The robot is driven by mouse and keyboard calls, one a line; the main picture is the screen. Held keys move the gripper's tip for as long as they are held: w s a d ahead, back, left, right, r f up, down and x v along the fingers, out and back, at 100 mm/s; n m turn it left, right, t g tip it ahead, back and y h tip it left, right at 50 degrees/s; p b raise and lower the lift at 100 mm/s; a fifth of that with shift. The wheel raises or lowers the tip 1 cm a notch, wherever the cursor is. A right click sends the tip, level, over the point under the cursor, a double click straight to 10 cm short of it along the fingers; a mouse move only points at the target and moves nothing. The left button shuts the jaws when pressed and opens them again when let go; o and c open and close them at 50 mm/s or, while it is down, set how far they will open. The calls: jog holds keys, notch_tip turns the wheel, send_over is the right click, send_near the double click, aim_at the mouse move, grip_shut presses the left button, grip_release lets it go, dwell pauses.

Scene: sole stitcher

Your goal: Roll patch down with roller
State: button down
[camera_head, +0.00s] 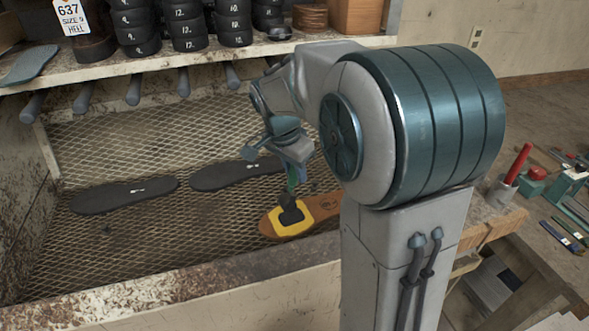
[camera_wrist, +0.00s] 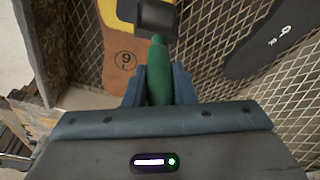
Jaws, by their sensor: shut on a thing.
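A brown sole (camera_head: 325,209) marked with a 9 lies on the mesh floor of the bench bay. A yellow patch (camera_head: 283,229) lies on its left part. My gripper (camera_wrist: 158,92) is shut on the green handle of the roller (camera_wrist: 158,68). The roller's black head (camera_head: 291,213) is over the patch and appears to touch it. In the wrist view the brown sole (camera_wrist: 122,60) is partly hidden by the roller, and only a strip of the yellow patch (camera_wrist: 127,10) shows beside the black head.
Two dark soles, one at left (camera_head: 125,195) and one in the middle (camera_head: 235,174), lie on the mesh (camera_head: 120,145). A shelf (camera_head: 110,72) with dark rolls overhangs the back. The bay's front edge (camera_head: 180,285) is close to my arm.

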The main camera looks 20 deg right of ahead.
jog(key=shift+s+f, duration=0.15)
jog(key=shift+s, duration=0.4)
jog(key=shift+s, duration=0.1)
jog(key=shift+s+d+b, duration=0.1)
jog(key=shift+s+b, duration=0.3)
jog(key=shift+s, duration=0.05)
jog(key=shift+w, duration=0.1)
jog(key=shift+w, duration=0.5)
jog(key=shift+r, duration=0.2)
jog(key=shift+w+d+r+p+v, duration=0.1)
jog(key=shift+d+p+v, duration=0.15)
jog(key=shift+p+v, duration=0.8)
jog(key=shift+w+d+r+p+v, duration=0.1)
jog(key=shift+d+p+v, duration=0.15)
jog(key=shift+p+v, duration=0.75)
jog(key=shift+w+d+p+v, duration=0.1)
jog(key=shift+d+p+v, duration=0.15)
jog(key=shift+p+v, duration=0.75)
jog(key=shift+a+r+b, duration=0.1)
jog(key=shift+r+b, duration=0.25)
jog(key=shift+b, duration=0.05)
